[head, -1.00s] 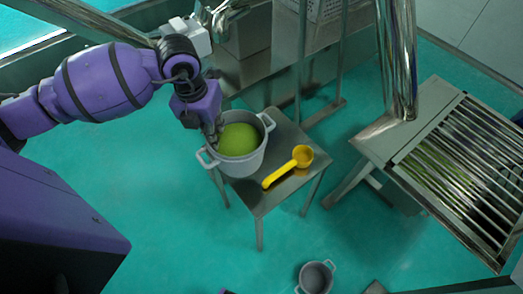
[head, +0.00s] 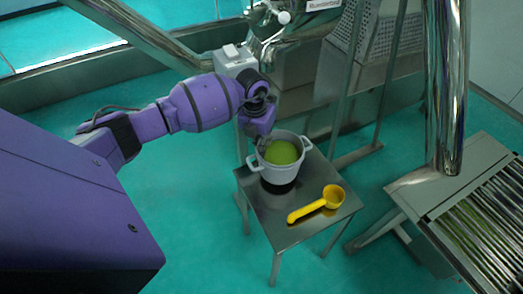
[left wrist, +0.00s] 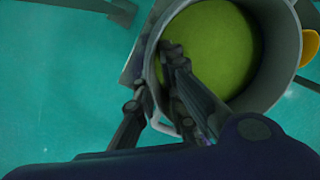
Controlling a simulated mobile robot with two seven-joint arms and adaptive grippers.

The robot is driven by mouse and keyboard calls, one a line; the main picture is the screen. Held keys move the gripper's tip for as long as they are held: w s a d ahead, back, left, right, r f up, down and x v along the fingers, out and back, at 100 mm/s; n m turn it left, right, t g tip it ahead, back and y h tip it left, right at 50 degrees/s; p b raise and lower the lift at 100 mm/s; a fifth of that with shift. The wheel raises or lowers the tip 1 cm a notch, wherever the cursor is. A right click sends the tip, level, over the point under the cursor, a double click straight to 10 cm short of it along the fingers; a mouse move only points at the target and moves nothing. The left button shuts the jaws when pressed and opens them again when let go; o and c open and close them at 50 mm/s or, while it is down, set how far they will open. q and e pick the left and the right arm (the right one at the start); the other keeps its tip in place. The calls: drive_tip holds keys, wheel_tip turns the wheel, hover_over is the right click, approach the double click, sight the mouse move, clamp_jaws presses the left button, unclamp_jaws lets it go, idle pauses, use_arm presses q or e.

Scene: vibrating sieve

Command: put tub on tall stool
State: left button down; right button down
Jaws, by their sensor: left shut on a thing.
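The tub (head: 281,172), a light grey pot with two side handles and green contents, is upright over the back left part of a square metal stool (head: 262,208). A dark patch shows on the stool top just under it; I cannot tell whether its base touches. My left gripper (head: 266,143) is shut on the tub's rim at its back left side. In the left wrist view, the gripper (left wrist: 157,74) has one finger inside the tub (left wrist: 283,72) and the other outside its wall. My right gripper is not in view.
A yellow scoop (head: 318,204) lies on the stool top, right of the tub. A slatted metal machine (head: 470,215) and a thick shiny pipe (head: 444,90) stand to the right. Metal equipment with a perforated basket (head: 372,35) is behind. Green floor (head: 190,215) is clear at left.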

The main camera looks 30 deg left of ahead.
use_arm(q)
drive_tip(key=shift+w+f, duration=0.15)
drive_tip(key=shift+f, duration=1.55)
drive_tip(key=c, duration=1.8)
unclamp_jaws()
